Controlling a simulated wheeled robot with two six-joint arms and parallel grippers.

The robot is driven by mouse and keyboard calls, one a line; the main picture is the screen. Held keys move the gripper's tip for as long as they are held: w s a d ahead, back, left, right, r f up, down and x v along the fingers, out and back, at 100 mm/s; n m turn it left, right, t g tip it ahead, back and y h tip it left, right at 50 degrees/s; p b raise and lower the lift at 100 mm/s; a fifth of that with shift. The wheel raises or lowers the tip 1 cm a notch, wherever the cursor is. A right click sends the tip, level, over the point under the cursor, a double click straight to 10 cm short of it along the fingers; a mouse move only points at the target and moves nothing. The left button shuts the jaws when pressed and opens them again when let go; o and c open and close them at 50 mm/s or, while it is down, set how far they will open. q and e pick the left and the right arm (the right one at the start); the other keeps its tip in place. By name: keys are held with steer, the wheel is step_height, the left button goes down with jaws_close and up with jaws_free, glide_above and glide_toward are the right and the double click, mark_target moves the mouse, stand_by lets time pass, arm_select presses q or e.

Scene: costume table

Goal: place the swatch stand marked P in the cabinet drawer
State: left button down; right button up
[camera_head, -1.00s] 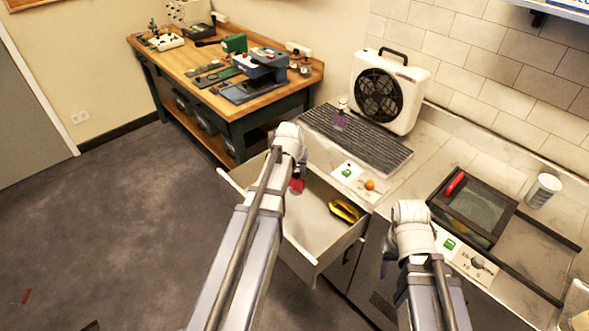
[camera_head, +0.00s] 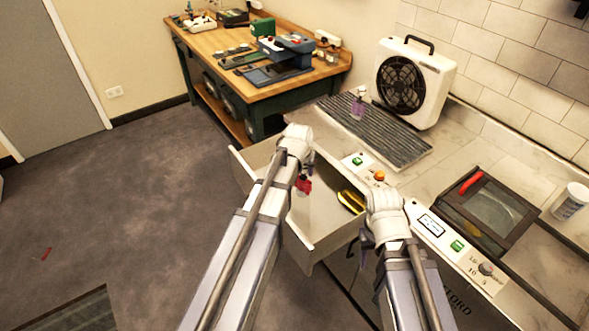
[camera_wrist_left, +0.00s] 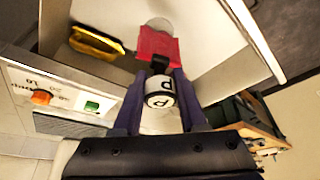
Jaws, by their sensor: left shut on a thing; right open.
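My left gripper (camera_wrist_left: 158,110) is shut on the swatch stand marked P (camera_wrist_left: 160,93), which has a white cap with the letter P and a red swatch part. In the head view its red part (camera_head: 304,185) shows just below my left gripper (camera_head: 303,172), over the open cabinet drawer (camera_head: 322,239). In the wrist view the stand is above the drawer's white floor (camera_wrist_left: 204,22); I cannot tell whether it touches. My right gripper (camera_head: 367,250) is open beside the drawer's right side, mostly hidden by its own arm.
A yellow and black object (camera_head: 351,201) lies in the drawer at the right. A fan (camera_head: 414,84), a purple bottle (camera_head: 358,104) on a ribbed mat, and a dark framed box (camera_head: 487,209) stand on the counter. The drawer's left part is clear.

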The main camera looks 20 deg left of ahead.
arm_select(q)
steer(key=shift+d+f, duration=0.25)
steer(key=shift+d, duration=0.05)
steer(key=shift+f, duration=0.15)
step_height(320, 180, down, 16)
steer(key=b, duration=1.6)
steer(key=shift+r, duration=0.2)
steer(key=shift+f+b, duration=0.5)
steer(key=shift+b, duration=0.05)
jaws_free()
stand_by(0.6)
steer(key=shift+r, duration=0.1)
